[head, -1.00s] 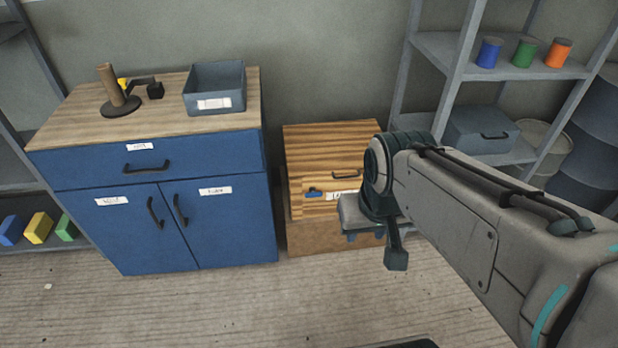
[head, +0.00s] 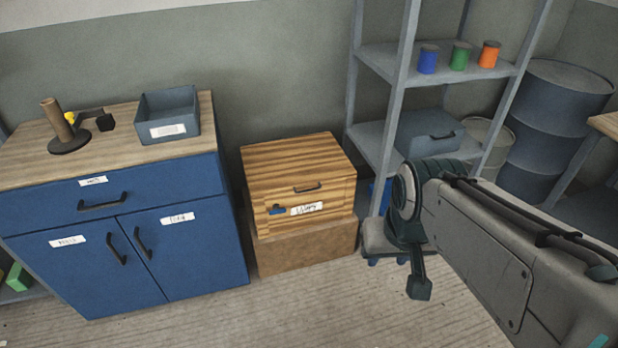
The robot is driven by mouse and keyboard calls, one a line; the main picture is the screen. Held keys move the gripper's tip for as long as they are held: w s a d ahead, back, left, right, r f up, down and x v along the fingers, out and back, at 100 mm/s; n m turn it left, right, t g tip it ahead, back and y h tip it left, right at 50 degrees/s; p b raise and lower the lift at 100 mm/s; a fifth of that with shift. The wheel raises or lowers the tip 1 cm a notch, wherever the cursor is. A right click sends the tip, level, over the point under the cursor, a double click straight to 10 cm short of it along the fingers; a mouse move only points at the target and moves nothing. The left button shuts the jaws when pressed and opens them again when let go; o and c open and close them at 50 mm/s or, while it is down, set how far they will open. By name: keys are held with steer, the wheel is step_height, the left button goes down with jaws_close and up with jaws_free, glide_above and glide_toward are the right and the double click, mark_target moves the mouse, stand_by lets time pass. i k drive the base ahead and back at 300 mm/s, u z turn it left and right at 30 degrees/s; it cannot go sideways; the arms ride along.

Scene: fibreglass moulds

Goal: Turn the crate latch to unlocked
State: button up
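The wooden crate (head: 297,165) with striped grain sits on a plain brown box (head: 310,248), right of the blue cabinet. Its front has a dark handle (head: 307,188), a white label with handwriting, and a small blue latch (head: 277,209) left of the label. The latch looks roughly horizontal; its exact setting is too small to read. My gripper (head: 386,262) hangs to the right of the crate, pointing down, apart from crate and latch. Its short teal fingers look spaced apart, with nothing seen between them.
A blue cabinet (head: 190,252) stands left, with a grey bin (head: 168,122) and a brown post on a dark base (head: 68,138) on top. A metal shelf (head: 400,140) with coloured spools stands right, behind my arm. The floor before the crate is clear.

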mark_target(276, 207)
steer(key=z, duration=0.3)
steer(key=i, duration=1.4)
steer(key=u, duration=0.85)
